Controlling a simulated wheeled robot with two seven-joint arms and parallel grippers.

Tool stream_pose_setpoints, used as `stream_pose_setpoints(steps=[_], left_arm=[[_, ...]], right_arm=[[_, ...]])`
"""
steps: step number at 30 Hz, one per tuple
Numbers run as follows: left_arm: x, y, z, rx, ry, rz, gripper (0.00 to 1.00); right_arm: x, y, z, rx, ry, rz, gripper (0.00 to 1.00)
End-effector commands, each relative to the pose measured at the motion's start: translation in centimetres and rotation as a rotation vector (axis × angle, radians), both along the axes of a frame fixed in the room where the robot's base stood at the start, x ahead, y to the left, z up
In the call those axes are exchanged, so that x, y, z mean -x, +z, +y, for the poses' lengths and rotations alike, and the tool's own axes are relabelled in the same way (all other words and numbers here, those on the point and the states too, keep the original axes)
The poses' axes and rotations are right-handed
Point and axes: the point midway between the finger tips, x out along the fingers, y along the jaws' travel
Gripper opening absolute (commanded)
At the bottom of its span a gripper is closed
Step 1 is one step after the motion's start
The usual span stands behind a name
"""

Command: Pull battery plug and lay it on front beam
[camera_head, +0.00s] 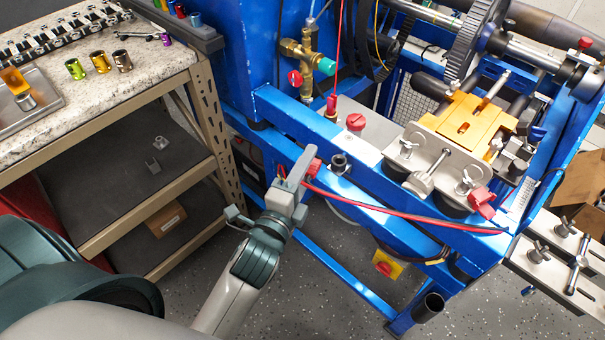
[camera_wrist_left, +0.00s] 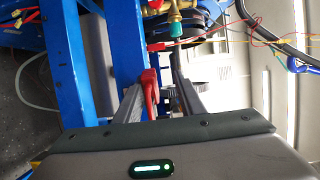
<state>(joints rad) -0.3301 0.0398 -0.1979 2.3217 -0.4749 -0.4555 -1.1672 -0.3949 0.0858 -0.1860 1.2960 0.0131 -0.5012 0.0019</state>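A red plug (camera_head: 313,167) is at the fingertips of my left gripper (camera_head: 298,172), beside the blue front beam (camera_head: 375,192). In the left wrist view the red plug (camera_wrist_left: 150,85) lies between the two fingers of the left gripper (camera_wrist_left: 161,95), close against the left finger. Some space seems to show beside the right finger, so I cannot tell whether the fingers clamp it. Red cables (camera_head: 400,215) run from near the plug along the beam to a red connector (camera_head: 481,197) on the right. My right gripper is not in view.
A dark round fitting (camera_head: 338,162) and a red knob (camera_head: 356,122) stand on the frame near the gripper. A workbench (camera_head: 130,75) with shelves is at left. A yellow switch box (camera_head: 386,263) hangs below the beam. Open floor shows below.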

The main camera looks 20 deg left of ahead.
Motion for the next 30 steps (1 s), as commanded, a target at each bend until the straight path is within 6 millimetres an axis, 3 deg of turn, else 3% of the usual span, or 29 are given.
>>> stream_pose_setpoints(steps=[3, 9, 30], left_arm=[[1.4, -0.1, 0.0, 0.001, -0.001, 0.0, 0.35], [2.5, 0.1, 0.0, 0.001, 0.0, -0.003, 0.35], [2.6, 0.2, 0.0, 0.001, 0.0, -0.004, 0.35]], right_arm=[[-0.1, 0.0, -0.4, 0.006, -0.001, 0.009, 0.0], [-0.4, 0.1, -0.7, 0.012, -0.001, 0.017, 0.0], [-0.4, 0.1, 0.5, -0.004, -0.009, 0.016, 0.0]])
